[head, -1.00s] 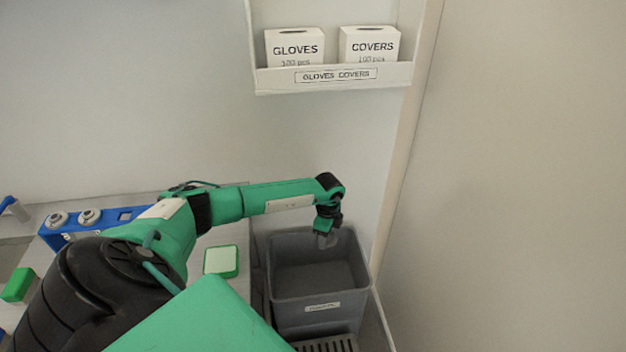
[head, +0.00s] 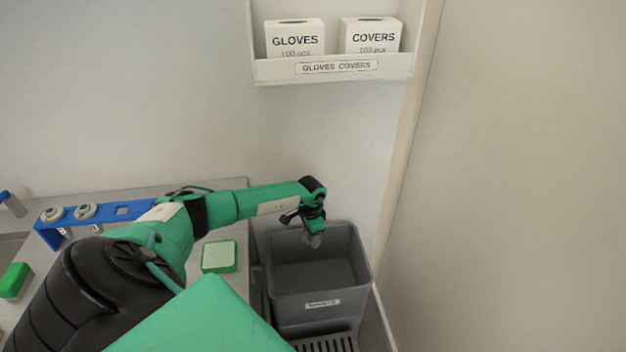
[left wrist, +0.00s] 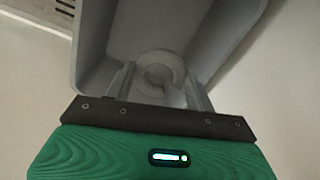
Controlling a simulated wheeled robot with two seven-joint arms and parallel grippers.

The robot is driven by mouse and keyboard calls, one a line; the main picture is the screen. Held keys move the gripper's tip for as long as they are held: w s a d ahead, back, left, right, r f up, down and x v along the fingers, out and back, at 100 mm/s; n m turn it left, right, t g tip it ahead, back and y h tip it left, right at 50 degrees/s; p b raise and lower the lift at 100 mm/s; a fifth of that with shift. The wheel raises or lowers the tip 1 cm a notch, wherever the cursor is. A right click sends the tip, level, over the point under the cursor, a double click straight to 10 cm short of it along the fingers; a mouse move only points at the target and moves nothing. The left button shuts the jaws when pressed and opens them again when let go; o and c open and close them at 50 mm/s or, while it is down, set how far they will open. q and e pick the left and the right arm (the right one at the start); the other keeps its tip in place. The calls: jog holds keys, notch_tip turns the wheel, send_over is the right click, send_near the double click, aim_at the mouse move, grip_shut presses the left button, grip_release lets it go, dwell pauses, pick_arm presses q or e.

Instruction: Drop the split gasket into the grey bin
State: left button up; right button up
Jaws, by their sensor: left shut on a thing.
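The grey bin (head: 318,313) stands on the floor to the right of the counter, open at the top, with a small label on its front. My left gripper (head: 314,240) points down over the back left part of the bin's opening. In the left wrist view my left gripper (left wrist: 160,92) is shut on a pale grey ring, the split gasket (left wrist: 160,56), held between the two fingers. The bin's inside (left wrist: 215,45) lies behind it. The split in the ring is not clear. My right gripper is not in view.
A blue rack (head: 70,230) with round grey parts, a green-rimmed pale block (head: 219,257) and a green block (head: 14,281) are on the counter (head: 232,200). A wall shelf (head: 335,68) holds boxes of gloves and covers. A wall post rises close to the bin's right.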

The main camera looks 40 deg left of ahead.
pick_arm(q)
notch_tip(320, 180, down, 4)
jog(key=b, duration=0.2)
jog(key=shift+r+b, duration=0.2)
jog(key=shift+b, duration=0.15)
jog(key=o, duration=1)
jog(key=shift+c, duration=0.2)
jog(key=shift+o, duration=0.4)
jog(key=shift+r, duration=0.1)
